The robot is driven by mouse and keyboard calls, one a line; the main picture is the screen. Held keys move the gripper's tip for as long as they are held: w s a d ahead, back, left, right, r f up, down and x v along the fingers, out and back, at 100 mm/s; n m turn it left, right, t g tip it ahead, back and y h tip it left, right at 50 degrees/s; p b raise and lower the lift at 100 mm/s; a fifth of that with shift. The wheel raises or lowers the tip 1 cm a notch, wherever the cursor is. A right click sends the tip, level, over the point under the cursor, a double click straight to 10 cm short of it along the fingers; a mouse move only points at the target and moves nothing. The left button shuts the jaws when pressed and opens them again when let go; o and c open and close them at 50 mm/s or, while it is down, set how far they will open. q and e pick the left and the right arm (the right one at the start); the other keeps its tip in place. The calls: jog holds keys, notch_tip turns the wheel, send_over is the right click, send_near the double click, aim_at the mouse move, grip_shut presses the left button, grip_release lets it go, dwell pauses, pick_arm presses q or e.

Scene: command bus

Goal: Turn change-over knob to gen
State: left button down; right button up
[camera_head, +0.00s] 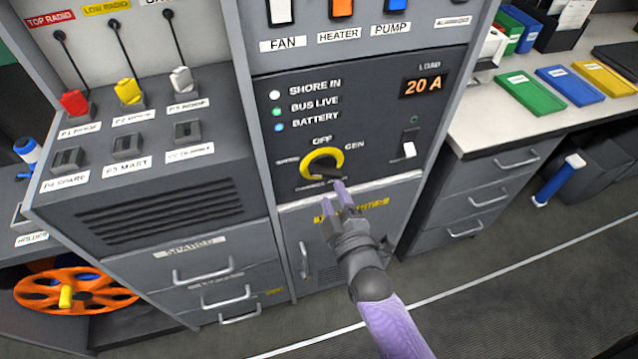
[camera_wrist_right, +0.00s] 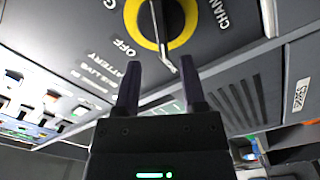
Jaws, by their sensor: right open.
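The change-over knob (camera_head: 322,164) is a black bar handle on a round yellow plate, on the dark panel. OFF is printed above it and GEN (camera_head: 355,146) to its upper right; the small label at its left is hard to read. In the right wrist view the knob (camera_wrist_right: 163,28) lies beyond the fingertips, and the handle's pale-marked end points down, away from the G of GEN. My right gripper (camera_head: 334,198) is open and empty just below the knob in the head view, its fingers towards the panel, apart from the handle. My left gripper is not in view.
Above the knob are status lights and a 20 A load display (camera_head: 423,84). A white rocker switch (camera_head: 409,149) sits to its right. A cabinet door (camera_head: 350,225) is below, and plug leads with a sloped socket box (camera_head: 130,140) stand left. A counter (camera_head: 520,125) is at right.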

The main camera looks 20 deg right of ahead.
aim_at(324, 177)
jog(key=w, duration=0.1)
jog(key=w+b, duration=0.1)
jog(key=w, duration=0.1)
jog(key=shift+w+a+f, duration=0.1)
jog(key=shift+w+f, duration=0.05)
jog(key=shift+f, duration=0.05)
jog(key=shift+w+r, duration=0.15)
jog(key=shift+w, duration=0.35)
jog(key=shift+c, duration=0.6)
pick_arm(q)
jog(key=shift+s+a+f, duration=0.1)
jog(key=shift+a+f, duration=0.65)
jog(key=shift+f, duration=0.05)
pick_arm(e)
grip_shut()
